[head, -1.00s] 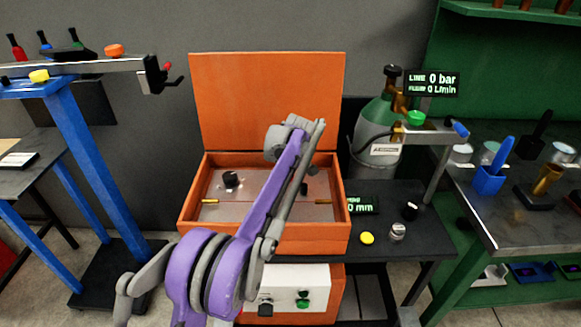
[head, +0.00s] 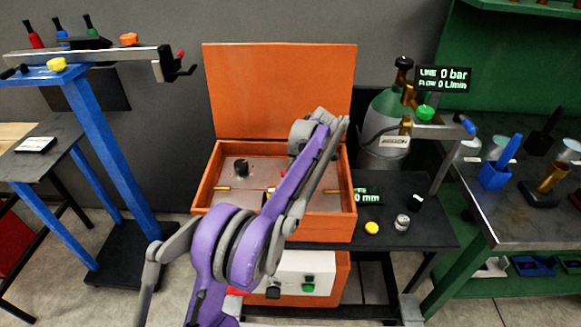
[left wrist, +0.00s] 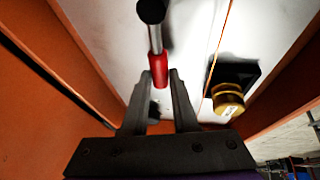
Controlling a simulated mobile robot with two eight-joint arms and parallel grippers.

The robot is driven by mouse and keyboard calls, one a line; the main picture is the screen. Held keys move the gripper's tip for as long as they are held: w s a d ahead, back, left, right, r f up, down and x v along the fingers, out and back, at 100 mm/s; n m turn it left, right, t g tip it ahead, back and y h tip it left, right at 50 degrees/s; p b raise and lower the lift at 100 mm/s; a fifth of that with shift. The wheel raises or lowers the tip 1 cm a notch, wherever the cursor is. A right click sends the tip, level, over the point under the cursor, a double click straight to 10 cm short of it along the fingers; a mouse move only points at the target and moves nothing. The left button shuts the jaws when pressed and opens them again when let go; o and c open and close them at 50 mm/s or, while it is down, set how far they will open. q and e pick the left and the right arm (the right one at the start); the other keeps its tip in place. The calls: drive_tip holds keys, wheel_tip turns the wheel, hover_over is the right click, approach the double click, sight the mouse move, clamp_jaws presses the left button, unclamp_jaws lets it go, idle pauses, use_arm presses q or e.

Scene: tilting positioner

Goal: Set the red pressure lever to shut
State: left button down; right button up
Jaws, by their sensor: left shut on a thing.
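The red pressure lever (left wrist: 158,70) shows in the left wrist view, with a red grip, a silver stem and a black round end. My left gripper (left wrist: 158,82) is shut on its red grip, one finger on each side. The lever stands over a pale plate between orange walls. In the head view my purple left arm reaches over the orange box (head: 210,192); its forearm hides the fingertips and most of the lever. My right gripper is not in view.
A brass knob on a black base (left wrist: 229,100) stands close to the right of the lever. The box's orange lid (head: 280,90) is raised behind. A display (head: 443,79) reads 0 bar and 0 L/min. A blue stand (head: 105,165) is at left, a green bench (head: 500,225) at right.

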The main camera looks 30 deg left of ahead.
use_arm(q)
drive_tip(key=shift+s+n, duration=0.1)
drive_tip(key=shift+n, duration=0.2)
drive_tip(key=c, duration=0.7)
unclamp_jaws()
drive_tip(key=shift+d, duration=0.1)
drive_tip(key=p+v, duration=0.1)
drive_tip(key=v, duration=0.9)
drive_tip(key=shift+d+r, duration=0.15)
drive_tip(key=shift+r, duration=0.2)
